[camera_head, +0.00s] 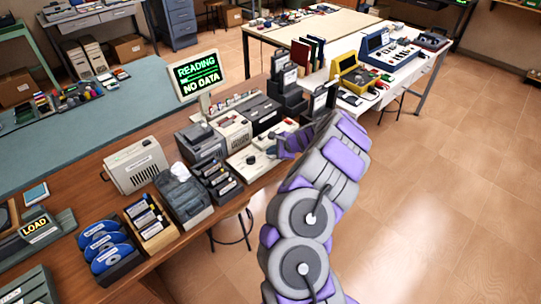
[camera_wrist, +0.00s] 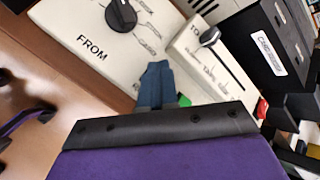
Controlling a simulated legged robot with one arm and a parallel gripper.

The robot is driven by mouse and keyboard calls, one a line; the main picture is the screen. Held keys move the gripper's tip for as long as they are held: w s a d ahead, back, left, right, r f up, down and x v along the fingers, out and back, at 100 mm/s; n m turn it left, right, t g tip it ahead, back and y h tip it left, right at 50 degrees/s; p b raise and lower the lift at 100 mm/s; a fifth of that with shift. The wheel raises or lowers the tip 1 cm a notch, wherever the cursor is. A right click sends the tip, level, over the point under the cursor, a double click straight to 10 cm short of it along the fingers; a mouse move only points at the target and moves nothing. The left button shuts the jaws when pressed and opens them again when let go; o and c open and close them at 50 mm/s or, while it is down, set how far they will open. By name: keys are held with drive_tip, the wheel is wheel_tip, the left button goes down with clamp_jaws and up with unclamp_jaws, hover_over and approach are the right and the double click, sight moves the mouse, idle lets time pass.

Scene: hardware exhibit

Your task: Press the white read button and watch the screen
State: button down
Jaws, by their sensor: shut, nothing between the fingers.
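The screen (camera_head: 198,75) stands at the back of the wooden bench and reads "READING" in green and "NO DATA" in yellow. A cream control panel (camera_head: 250,163) lies in front of my gripper; in the wrist view it shows a black dial (camera_wrist: 121,16) above the word "FROM". In the head view my gripper (camera_head: 272,152) is at the panel's right side. I cannot make out the white read button; the fingers may hide it.
A cream vented box (camera_head: 138,165), a grey case (camera_head: 183,195) and blue discs (camera_head: 103,245) stand left along the bench. Black boxes (camera_head: 288,90) stand behind the panel. A "LOAD" sign (camera_head: 36,227) is far left. Open floor lies right.

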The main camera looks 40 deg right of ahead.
drive_tip(key=shift+r, duration=0.1)
drive_tip(key=shift+r+p, duration=0.75)
wheel_tip(320, 180, up, 5)
drive_tip(key=p, duration=0.4)
idle(0.8)
